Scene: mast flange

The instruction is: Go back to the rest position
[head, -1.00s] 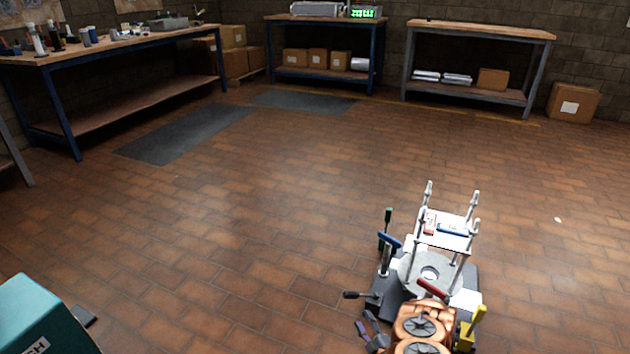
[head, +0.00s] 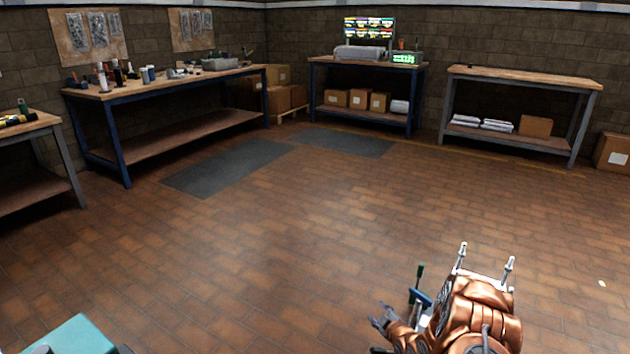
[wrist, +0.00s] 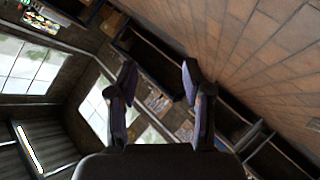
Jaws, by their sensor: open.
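My gripper (head: 381,318) shows at the lower right of the head view, beside my copper-coloured arm. In the wrist view my gripper (wrist: 158,82) has its two dark fingers spread apart with nothing between them. Behind the fingers the wrist view shows a tilted view of the room, with windows, benches and brick floor. No object touches the fingers.
Tools with green and blue handles (head: 419,290) and silver posts (head: 508,268) stand close to my arm, partly hidden by it. A teal case (head: 75,338) is at the lower left. Workbenches (head: 170,90) line the walls. The brick floor (head: 290,240) between is clear.

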